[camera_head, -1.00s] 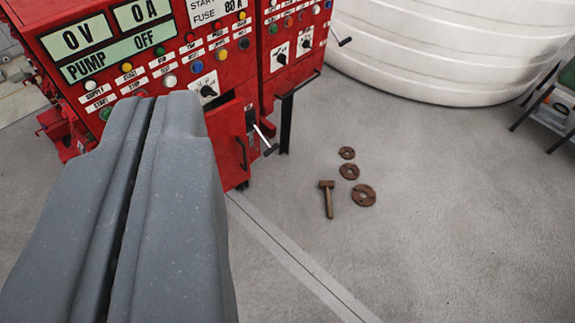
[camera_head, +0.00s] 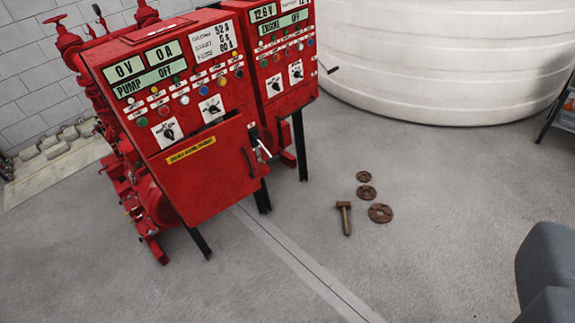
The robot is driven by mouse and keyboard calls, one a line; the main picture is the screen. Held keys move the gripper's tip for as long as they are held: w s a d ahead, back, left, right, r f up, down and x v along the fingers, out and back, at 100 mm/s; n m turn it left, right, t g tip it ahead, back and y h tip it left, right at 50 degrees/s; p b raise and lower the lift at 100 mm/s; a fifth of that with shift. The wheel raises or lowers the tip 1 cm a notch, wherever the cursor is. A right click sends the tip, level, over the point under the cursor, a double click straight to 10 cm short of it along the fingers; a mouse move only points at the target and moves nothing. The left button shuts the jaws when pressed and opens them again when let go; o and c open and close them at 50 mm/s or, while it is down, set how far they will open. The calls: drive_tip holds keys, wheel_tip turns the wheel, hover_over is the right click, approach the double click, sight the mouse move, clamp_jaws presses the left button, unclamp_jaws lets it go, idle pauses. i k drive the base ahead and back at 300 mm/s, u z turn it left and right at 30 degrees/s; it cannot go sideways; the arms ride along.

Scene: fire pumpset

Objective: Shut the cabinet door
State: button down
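The cabinet door (camera_head: 212,172) is the red lower panel on the front of the left control cabinet (camera_head: 165,75). It bears a yellow label and has a dark handle (camera_head: 247,163) near its right edge. The door looks slightly ajar, with a narrow gap along its top right; how far it stands open is hard to tell. A lever with a pale grip (camera_head: 262,148) sticks out just right of the door. My gripper (camera_head: 548,275) shows only as a grey part at the lower right edge, well apart from the door. Its fingertips are not clearly shown.
A second red cabinet (camera_head: 280,60) stands at the right of the first, on dark legs. Red pump piping (camera_head: 125,170) is at the left. A hammer (camera_head: 345,218) and rusty flanges (camera_head: 380,213) lie on the floor. A white tank (camera_head: 430,60) stands behind. The front floor is clear.

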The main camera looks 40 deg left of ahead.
sight(206, 174)
drive_tip(key=u, duration=0.2)
drive_tip(key=i, duration=0.7)
drive_tip(key=u, duration=1.1)
drive_tip(key=i, duration=1.3)
drive_tip(key=u, duration=0.5)
